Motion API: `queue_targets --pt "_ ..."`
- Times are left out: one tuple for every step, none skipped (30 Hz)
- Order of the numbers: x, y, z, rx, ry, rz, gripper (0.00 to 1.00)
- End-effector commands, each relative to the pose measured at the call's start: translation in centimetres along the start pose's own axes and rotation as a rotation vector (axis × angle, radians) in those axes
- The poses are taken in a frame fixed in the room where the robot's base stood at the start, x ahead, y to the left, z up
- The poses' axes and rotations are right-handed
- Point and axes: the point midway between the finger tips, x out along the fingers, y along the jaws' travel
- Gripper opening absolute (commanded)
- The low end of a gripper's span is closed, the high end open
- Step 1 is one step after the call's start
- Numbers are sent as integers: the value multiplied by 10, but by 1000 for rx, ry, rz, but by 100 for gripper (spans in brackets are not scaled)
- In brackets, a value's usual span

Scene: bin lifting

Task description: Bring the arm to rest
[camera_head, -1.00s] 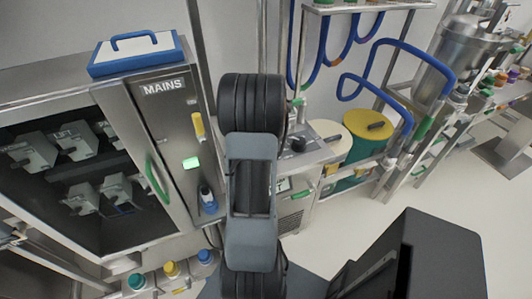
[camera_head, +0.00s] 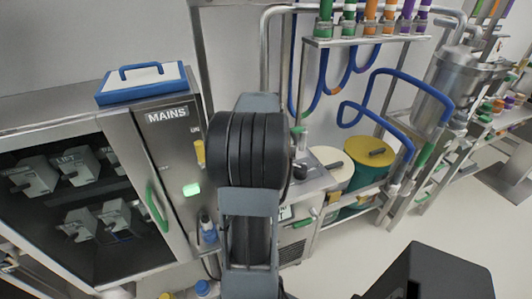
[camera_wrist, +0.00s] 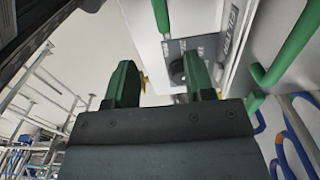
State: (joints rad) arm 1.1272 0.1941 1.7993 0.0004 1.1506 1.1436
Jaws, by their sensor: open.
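My gripper (camera_wrist: 160,88) shows in the wrist view. Its two green fingers stand apart with nothing between them, so it is open and empty. Beyond the fingertips are a pale panel with a dark round knob (camera_wrist: 178,72) and a green bar handle (camera_wrist: 290,45) at the right. In the head view my arm rises in the middle of the picture and hides part of the equipment behind it; the gripper itself does not show there.
A steel cabinet marked MAINS (camera_head: 168,150) stands at the left, with a blue-edged white lid (camera_head: 142,82) on top. A yellow-topped drum (camera_head: 370,155) and a pipe rack (camera_head: 370,40) are behind at the right. Open floor (camera_head: 360,235) lies at the front right.

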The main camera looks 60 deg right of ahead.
Motion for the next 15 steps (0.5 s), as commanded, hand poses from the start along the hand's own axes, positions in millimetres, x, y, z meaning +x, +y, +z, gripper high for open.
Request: queue_targets --pt "-4 0 0 0 1 -2 49" --pt "-6 0 0 0 1 -1 49" --pt "-8 0 0 0 0 0 49" --pt "-10 0 0 0 0 0 49" --pt "-10 0 0 0 0 0 49" --pt "-11 0 0 0 0 0 49" --pt "-12 0 0 0 0 0 49" --pt "-12 0 0 0 0 0 49" --pt "-12 0 0 0 0 0 49" --pt "-12 0 0 0 0 0 49" --pt "-12 0 0 0 0 0 49" --pt "-12 0 0 0 0 0 49" --pt "-12 0 0 0 0 0 49" --pt "-12 0 0 0 0 0 49" --pt "-12 0 0 0 0 0 49"
